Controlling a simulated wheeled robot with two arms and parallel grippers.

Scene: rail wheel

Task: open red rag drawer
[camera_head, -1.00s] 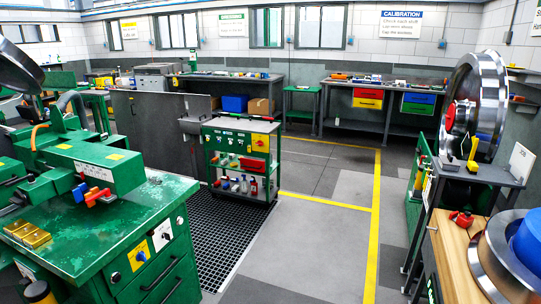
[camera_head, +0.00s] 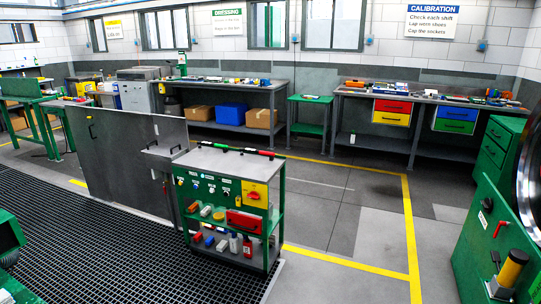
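A red drawer (camera_head: 393,106) with a dark handle hangs under the back bench at the right and looks shut. A yellow drawer (camera_head: 391,119) is directly below it. A smaller red drawer-like box (camera_head: 244,222) sits on the front of the green cart. I cannot read a rag label on either red one. Neither of my grippers is in view.
The green cart (camera_head: 228,160) and a grey panel (camera_head: 122,150) stand ahead at the left. Grey floor with a yellow line (camera_head: 412,240) is open right of the cart. A green cabinet (camera_head: 490,240) borders it at right. A small green table (camera_head: 309,99) stands left of the drawer bench.

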